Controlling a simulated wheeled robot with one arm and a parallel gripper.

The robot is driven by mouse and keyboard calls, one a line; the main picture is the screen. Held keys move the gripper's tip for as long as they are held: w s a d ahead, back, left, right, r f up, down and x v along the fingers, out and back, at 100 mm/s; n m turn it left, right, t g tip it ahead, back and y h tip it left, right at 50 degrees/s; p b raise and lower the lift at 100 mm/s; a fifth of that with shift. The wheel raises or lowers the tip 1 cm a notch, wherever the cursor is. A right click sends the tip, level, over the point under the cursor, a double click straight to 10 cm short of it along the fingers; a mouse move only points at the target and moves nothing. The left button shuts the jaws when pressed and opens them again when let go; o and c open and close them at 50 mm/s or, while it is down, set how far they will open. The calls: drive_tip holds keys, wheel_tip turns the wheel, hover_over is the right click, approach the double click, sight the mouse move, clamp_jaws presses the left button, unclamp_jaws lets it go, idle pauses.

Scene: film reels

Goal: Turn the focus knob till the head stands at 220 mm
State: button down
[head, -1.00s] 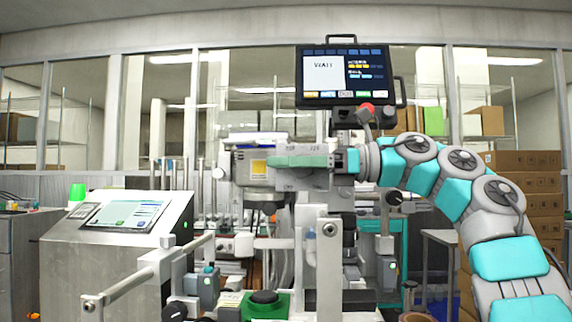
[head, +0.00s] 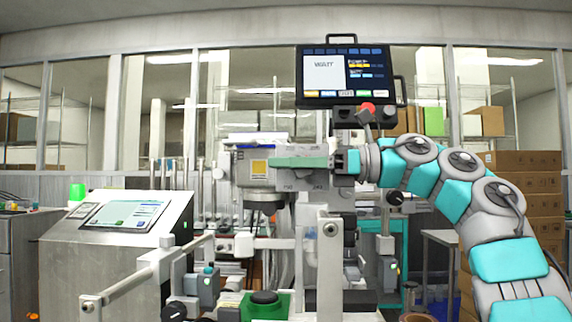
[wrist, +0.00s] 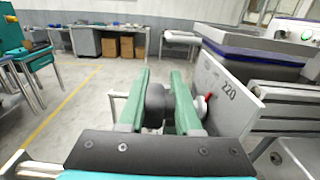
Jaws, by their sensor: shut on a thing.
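The dark round focus knob (wrist: 156,104) sits between the two green fingers of my gripper (wrist: 162,78) in the wrist view, and they are shut on it. To its right stands a pale scale plate (wrist: 215,75) printed with 220. A small red pointer (wrist: 208,98) is at the plate's left side, a little left of the number. In the head view my gripper (head: 276,162) reaches left across the grey plate (head: 305,183), whose marks are too small to read. The knob is hidden there. The grey head with a yellow label (head: 259,168) is left of the plate.
A screen (head: 342,75) stands above on a bracket, with a red button (head: 367,108) below it. A steel console (head: 120,222) is at left. A green box with a black button (head: 264,303) is in front. Boxes (head: 530,190) are stacked at right.

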drive_tip(key=shift+s+a+f+b, duration=0.1)
drive_tip(key=shift+s+f+b, duration=0.15)
drive_tip(key=shift+b, duration=0.15)
drive_tip(key=y+b, duration=0.1)
drive_tip(key=b, duration=0.1)
drive_tip(key=r+y+b, duration=0.1)
drive_tip(key=b, duration=0.1)
drive_tip(key=shift+y, duration=0.3)
drive_tip(key=c, duration=0.8)
unclamp_jaws()
drive_tip(key=shift+s+r, duration=0.1)
drive_tip(key=shift+s, duration=0.1)
drive_tip(key=shift+w, duration=0.15)
drive_tip(key=shift+d, duration=0.25)
